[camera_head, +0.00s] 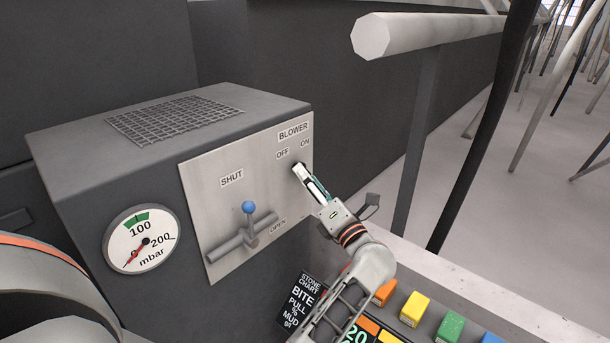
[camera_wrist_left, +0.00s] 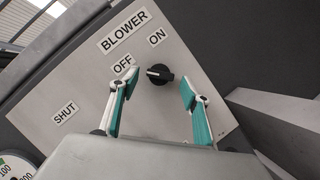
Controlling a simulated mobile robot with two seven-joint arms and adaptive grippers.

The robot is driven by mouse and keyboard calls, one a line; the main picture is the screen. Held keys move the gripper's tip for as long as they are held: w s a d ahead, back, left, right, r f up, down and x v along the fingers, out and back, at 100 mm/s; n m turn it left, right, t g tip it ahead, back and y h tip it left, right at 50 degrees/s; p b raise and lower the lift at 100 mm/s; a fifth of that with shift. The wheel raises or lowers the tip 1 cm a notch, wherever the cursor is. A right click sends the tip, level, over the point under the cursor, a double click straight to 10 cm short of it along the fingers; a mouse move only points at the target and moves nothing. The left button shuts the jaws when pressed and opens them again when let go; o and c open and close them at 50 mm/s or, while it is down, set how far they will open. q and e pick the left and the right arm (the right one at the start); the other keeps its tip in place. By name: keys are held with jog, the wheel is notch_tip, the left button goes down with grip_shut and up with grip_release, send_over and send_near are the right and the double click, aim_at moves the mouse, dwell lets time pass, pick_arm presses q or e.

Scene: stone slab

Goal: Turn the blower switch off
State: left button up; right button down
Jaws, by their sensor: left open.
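The blower switch (camera_wrist_left: 160,74) is a black rotary knob on a pale metal plate, below the BLOWER, OFF and ON labels. Its white mark points to the left in the wrist view, toward the side of the OFF label (camera_wrist_left: 123,65); the ON label (camera_wrist_left: 157,38) is above the knob. My left gripper (camera_head: 308,181) is at the plate in the head view and largely hides the knob there. In the wrist view my left gripper (camera_wrist_left: 158,105) is open, with one green-and-white finger on each side of the knob and gaps between. My right gripper is not in view.
A blue-tipped lever (camera_head: 248,207) sticks out of the plate between SHUT and OPEN. A mbar gauge (camera_head: 142,240) is to its left. Coloured blocks (camera_head: 414,309) stand below right. A pale rail (camera_head: 430,32) and dark post (camera_head: 478,135) are to the right.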

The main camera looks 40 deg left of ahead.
pick_arm(q)
jog(key=v, duration=0.5)
jog(key=shift+d, duration=0.1)
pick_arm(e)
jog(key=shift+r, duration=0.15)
pick_arm(q)
jog(key=s+d+r+m+t+h+p, duration=0.1)
jog(key=d+m+t+h+p, duration=0.15)
jog(key=m+t, duration=0.5)
jog(key=s+d+r+m+t+h+p, duration=0.2)
jog(key=d+m+t+h, duration=0.25)
jog(key=m, duration=0.55)
jog(key=s+d+f+m+t+h+p, duration=0.2)
jog(key=s+d+f+m+h, duration=0.45)
jog(key=m+h, duration=0.6)
jog(key=s+d+f+m+g+h+p, duration=0.2)
jog(key=s+f+m+g, duration=0.9)
jog(key=s+f, duration=1.1)
jog(key=m+p, duration=0.2)
jog(key=shift+d+m, duration=0.3)
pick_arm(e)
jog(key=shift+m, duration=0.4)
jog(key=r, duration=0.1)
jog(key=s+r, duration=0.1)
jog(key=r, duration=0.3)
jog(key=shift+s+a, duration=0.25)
